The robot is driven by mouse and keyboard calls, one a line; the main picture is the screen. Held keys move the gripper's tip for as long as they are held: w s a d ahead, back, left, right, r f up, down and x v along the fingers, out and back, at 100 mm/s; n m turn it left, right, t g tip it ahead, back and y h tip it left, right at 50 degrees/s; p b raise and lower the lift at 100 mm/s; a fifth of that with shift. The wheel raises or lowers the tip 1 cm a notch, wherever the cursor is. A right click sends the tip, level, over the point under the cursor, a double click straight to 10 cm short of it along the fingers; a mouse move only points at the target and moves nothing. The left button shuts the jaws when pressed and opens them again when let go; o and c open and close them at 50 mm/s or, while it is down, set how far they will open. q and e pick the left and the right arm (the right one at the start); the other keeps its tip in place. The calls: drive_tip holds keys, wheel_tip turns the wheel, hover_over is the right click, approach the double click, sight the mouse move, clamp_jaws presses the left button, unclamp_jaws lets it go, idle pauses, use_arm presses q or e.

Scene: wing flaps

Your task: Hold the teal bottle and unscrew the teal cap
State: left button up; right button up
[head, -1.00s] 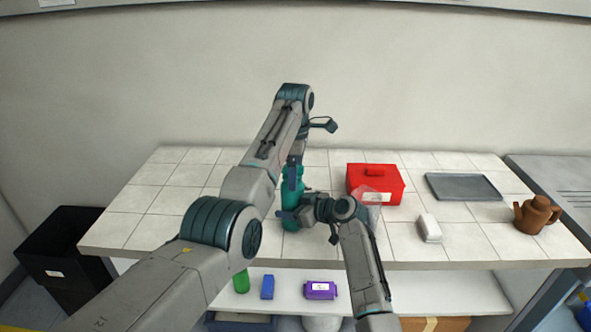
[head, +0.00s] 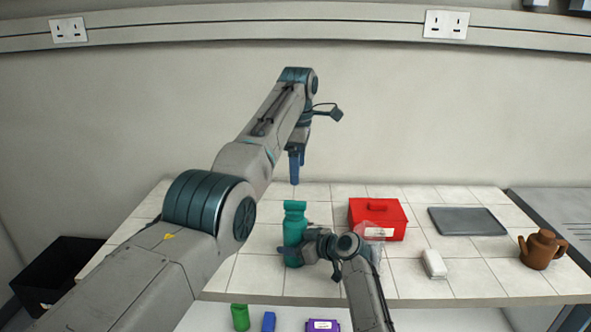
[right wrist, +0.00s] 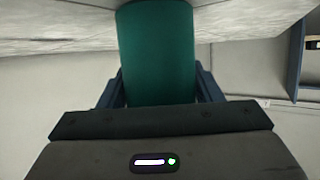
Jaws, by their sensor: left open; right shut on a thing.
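The teal bottle (head: 293,238) stands upright on the tiled worktop, and its body fills the middle of the right wrist view (right wrist: 157,50). A wider teal top, which looks like the teal cap (head: 294,206), sits on the bottle. My right gripper (head: 292,250) is shut on the bottle's body from the right; in the wrist view its blue fingers lie on both sides of it. My left gripper (head: 294,168) points down above the cap, open and empty, with a clear gap below its fingers.
A red box (head: 376,219) with a clear bag by its front corner stands right of the bottle. Further right are a white object (head: 434,264), a grey tray (head: 467,222) and a brown teapot (head: 541,249). A black bin (head: 58,272) stands left of the worktop (head: 250,275).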

drive_tip(key=o, duration=1.2)
drive_tip(key=shift+c, duration=0.2)
